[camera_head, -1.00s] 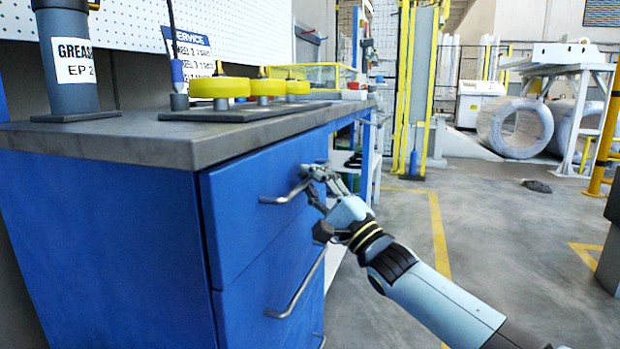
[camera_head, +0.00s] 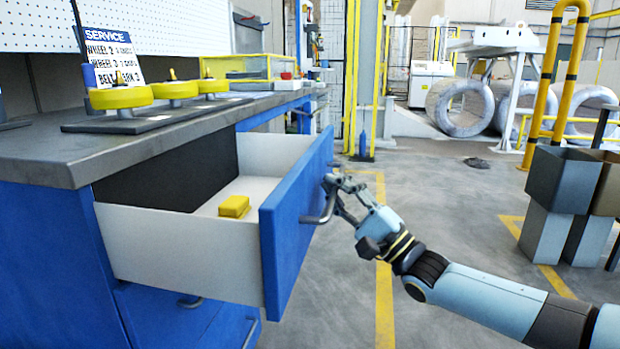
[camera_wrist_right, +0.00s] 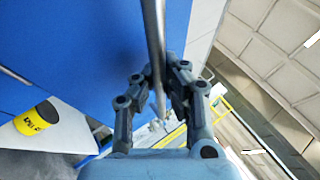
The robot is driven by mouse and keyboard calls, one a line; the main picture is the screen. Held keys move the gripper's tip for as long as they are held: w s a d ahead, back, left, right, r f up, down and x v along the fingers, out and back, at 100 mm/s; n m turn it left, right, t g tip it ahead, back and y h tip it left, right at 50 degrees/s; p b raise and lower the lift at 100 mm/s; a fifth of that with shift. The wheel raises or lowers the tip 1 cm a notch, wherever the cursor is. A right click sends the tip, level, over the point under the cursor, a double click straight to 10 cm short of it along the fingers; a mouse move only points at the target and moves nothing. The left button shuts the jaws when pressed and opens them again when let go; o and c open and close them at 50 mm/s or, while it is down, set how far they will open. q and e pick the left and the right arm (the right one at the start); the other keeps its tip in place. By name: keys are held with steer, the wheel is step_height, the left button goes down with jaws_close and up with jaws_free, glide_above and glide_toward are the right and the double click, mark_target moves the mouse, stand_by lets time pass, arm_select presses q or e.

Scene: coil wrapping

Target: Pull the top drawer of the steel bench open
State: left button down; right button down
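The top drawer (camera_head: 290,232) of the blue steel bench (camera_head: 50,265) stands well out from the bench, with its white inside showing. A small yellow block (camera_head: 234,207) lies on the drawer floor. My right gripper (camera_head: 338,187) is at the grey bar handle (camera_head: 327,205) on the drawer front. In the right wrist view the handle bar (camera_wrist_right: 157,35) runs between the two fingers of my right gripper (camera_wrist_right: 159,75), which look closed about it. My left gripper is not in view.
The worktop (camera_head: 60,142) holds yellow wheels (camera_head: 120,98) on a dark plate and a service sign (camera_head: 110,55). Bins (camera_head: 560,180) stand at the right, and wire coils (camera_head: 460,108) lie at the back. The floor (camera_head: 455,215) beside the drawer is clear.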

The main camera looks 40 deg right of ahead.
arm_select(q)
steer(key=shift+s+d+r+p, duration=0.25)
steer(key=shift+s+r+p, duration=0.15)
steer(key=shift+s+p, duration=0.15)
arm_select(e)
steer(key=s+d, duration=0.4)
steer(key=shift+s+f, duration=0.25)
steer(key=shift+s, duration=0.1)
steer(key=c, duration=1.7)
jaws_free()
steer(key=shift+o, duration=0.3)
steer(key=shift+r, duration=0.1)
steer(key=v, duration=1.2)
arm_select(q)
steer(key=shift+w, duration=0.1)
